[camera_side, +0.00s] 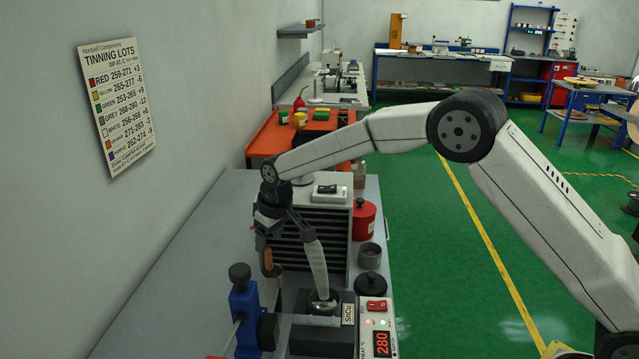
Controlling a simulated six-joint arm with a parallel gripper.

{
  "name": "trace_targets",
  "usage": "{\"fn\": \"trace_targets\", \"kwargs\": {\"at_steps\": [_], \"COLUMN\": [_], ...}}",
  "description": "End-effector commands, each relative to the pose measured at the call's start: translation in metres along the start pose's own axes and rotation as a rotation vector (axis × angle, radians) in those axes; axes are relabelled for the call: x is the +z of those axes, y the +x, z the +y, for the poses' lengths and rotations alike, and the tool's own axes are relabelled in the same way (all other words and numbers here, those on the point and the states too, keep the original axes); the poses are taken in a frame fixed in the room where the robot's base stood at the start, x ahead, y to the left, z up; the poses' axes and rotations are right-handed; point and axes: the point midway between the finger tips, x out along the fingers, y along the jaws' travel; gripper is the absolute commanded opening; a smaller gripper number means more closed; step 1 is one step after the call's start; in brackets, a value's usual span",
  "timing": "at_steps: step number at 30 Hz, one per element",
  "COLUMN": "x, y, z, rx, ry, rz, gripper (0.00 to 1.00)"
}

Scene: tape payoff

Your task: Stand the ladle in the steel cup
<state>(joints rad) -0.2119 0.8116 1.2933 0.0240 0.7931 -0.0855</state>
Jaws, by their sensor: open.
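My gripper (267,240) is open and points down over the near bench. Just below it is an upright brown handle (267,262), which looks like the ladle's; the ladle's lower part is hidden among the dark equipment. I cannot tell whether the fingers touch the handle. A grey open cup (370,258), which looks like the steel cup, stands on the bench to the right of the gripper, beside the slatted dark unit. Its inside is mostly dark.
A solder pot unit with a red 280 display (382,343) stands at the front. A pale tube (315,265) rises beside it. A red canister (363,220) and black-lidded pot (370,284) flank the cup. Bench at left (190,250) is clear.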

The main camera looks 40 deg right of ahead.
Motion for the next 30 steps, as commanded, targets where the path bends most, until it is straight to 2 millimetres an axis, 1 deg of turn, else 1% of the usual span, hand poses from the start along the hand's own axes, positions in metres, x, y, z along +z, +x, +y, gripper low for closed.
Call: {"fn": "trace_targets", "kwargs": {"at_steps": [5, 12, 16, 21, 30], "x": [0.0, 0.0, 0.0, 0.0, 0.0], "y": [-0.018, -0.05, -0.063, -0.071, -0.072], "z": [0.0, 0.0, 0.0, 0.0, 0.0], "rx": [0.0, 0.0, 0.0, 0.0, 0.0], "ry": [0.0, 0.0, 0.001, 0.001, 0.0], "rz": [0.003, 0.003, 0.002, 0.001, 0.001], "gripper": [0.67, 0.67, 0.67, 0.67, 0.67]}}
